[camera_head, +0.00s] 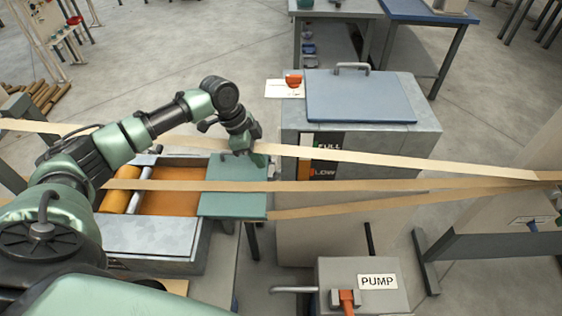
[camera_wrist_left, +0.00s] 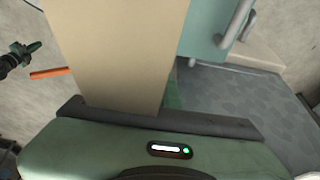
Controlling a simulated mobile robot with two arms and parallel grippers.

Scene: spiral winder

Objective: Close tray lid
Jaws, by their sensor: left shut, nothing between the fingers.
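The tray (camera_head: 150,239) is a grey metal box at left with an orange interior and an orange roller (camera_head: 120,195). A flat teal panel (camera_head: 231,206), which looks like its lid, covers the right end and leaves the orange middle exposed. My left gripper (camera_head: 243,151) is shut and empty at the panel's far edge; I cannot tell if it touches. A teal surface (camera_wrist_left: 205,30) with a grey handle (camera_wrist_left: 237,22) shows beyond. My right gripper is out of view.
Several tan strips (camera_head: 400,161) run across the tray and panel to the right. A grey tank (camera_head: 420,142) with a blue handled lid (camera_head: 360,97) stands to the right. A pump box (camera_head: 345,280) stands at the front. Open floor lies behind the arm.

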